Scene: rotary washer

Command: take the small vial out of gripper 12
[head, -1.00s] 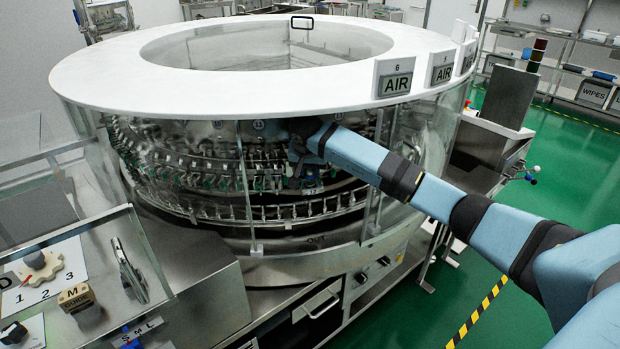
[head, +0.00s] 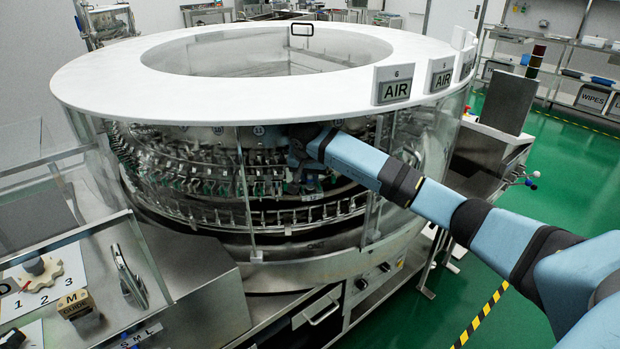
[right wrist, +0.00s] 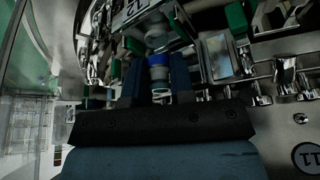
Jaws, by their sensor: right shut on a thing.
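My right gripper (head: 300,158) reaches through the front opening of the washer's clear guard to the ring of metal grippers. In the right wrist view, its two dark fingers (right wrist: 157,84) are shut on a small vial (right wrist: 158,72) with a blue band and a pale body. The vial sits directly below a washer gripper, near a plate (right wrist: 134,10) that appears to read 12, upside down. I cannot tell whether that gripper still touches the vial. The vial is too small to make out in the head view. My left gripper is not in view.
The washer's white ring top (head: 230,98) and clear guard panels (head: 195,200) surround the carousel. Metal clamps with green parts (right wrist: 237,18) crowd close to my right fingers. A control panel with a knob (head: 38,268) stands at lower left. Green floor lies open at right.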

